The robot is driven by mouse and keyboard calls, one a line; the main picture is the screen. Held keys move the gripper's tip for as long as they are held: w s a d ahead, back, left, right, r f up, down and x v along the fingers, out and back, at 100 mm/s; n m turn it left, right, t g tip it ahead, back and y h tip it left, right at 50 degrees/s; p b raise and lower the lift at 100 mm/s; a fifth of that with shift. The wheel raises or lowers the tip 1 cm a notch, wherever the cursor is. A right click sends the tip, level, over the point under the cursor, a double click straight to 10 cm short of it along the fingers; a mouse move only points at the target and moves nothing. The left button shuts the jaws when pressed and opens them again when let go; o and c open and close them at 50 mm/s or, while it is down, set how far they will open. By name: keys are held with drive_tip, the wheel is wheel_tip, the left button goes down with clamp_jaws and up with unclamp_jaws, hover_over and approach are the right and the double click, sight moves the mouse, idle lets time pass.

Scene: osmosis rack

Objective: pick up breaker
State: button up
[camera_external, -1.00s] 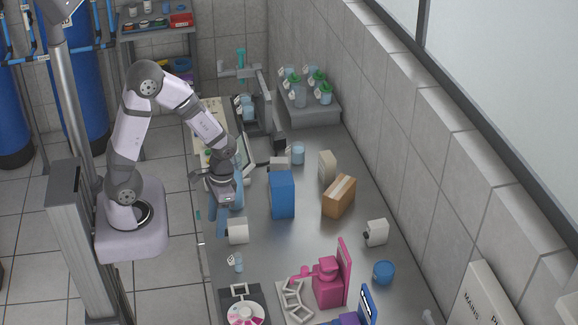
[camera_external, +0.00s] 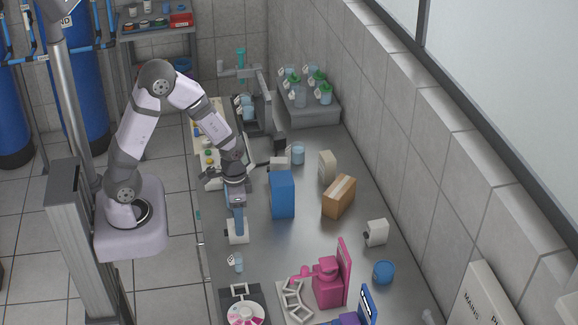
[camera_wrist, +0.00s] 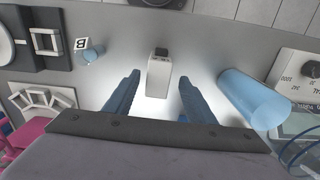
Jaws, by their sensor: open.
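My gripper (camera_external: 239,222) points down over the near-left part of the bench. In the wrist view its two blue fingers (camera_wrist: 158,80) are apart, with nothing held. A small white block with a dark cap (camera_wrist: 158,74) lies in line with the gap between them; in the external view this white block (camera_external: 238,237) is partly covered by the fingers. A small light-blue beaker with a B tag (camera_wrist: 92,53) stands to its left, and shows in the external view (camera_external: 238,263). A larger light-blue cylinder (camera_wrist: 250,98) is right of the fingers. Which one is called breaker I cannot tell.
A blue box (camera_external: 282,195) and a brown carton (camera_external: 339,196) stand right of my gripper. A pink device (camera_external: 329,284) and a round tray (camera_external: 243,314) are at the near end. Another white block (camera_external: 376,232) is by the wall. The bench middle is clear.

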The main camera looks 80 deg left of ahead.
drive_tip(key=shift+s+d+f+p, duration=0.15)
drive_tip(key=shift+f+p, duration=0.2)
drive_tip(key=shift+f, duration=0.55)
drive_tip(key=shift+s+f+p, duration=0.1)
drive_tip(key=shift+f+p, duration=0.25)
drive_tip(key=shift+f, duration=1.35)
drive_tip(key=c, duration=1.2)
